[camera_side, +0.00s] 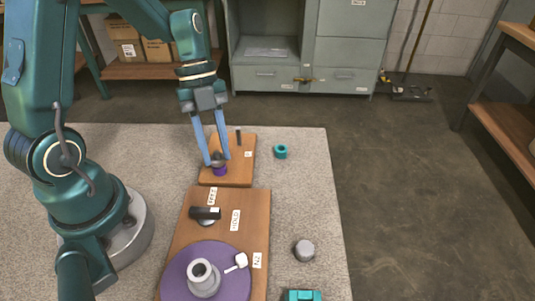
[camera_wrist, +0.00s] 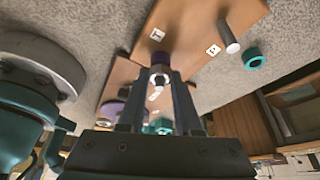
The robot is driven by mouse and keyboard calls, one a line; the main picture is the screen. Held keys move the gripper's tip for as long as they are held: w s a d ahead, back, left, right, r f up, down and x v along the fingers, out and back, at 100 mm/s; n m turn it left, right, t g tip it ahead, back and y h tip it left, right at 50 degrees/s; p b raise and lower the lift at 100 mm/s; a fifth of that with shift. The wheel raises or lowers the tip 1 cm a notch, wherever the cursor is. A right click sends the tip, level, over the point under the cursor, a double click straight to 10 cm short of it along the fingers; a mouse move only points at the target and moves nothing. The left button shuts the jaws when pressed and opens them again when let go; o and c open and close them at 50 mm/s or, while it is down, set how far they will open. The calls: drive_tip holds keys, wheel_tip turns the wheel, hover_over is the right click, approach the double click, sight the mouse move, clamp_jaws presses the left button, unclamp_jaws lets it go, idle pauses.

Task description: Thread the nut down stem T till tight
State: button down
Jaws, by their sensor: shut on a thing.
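A small wooden board (camera_side: 240,180) lies at the far end of the mat. The nut also shows in the wrist view (camera_wrist: 160,57). A dark piece, seemingly stem T (camera_side: 217,156), shows just above it between the fingers. My gripper (camera_side: 217,162) points down, its blue fingers closed around the nut and stem. The fingertips hide part of the contact, so I cannot tell whether the nut touches the board.
A bare grey stem (camera_wrist: 229,37) stands on the same board, near another label. A teal nut (camera_side: 281,152) lies on the mat to the right. Nearer is a larger board (camera_side: 205,228) with a black-topped part (camera_side: 205,214) and a purple disc (camera_side: 232,282). A grey cap (camera_side: 304,250) lies right.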

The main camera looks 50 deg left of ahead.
drive_tip(key=shift+a, duration=0.1)
drive_tip(key=m, duration=0.1)
drive_tip(key=m+g+y, duration=0.1)
drive_tip(key=m, duration=0.3)
drive_tip(key=shift+w+d+f+g, duration=0.1)
drive_tip(key=shift+w+d+g, duration=0.1)
drive_tip(key=shift+w+g, duration=0.1)
drive_tip(key=shift+m+y, duration=0.4)
drive_tip(key=shift+m, duration=0.5)
drive_tip(key=m+g+y, duration=0.1)
drive_tip(key=m, duration=0.2)
drive_tip(key=shift+d, duration=0.1)
drive_tip(key=c, duration=0.7)
unclamp_jaws()
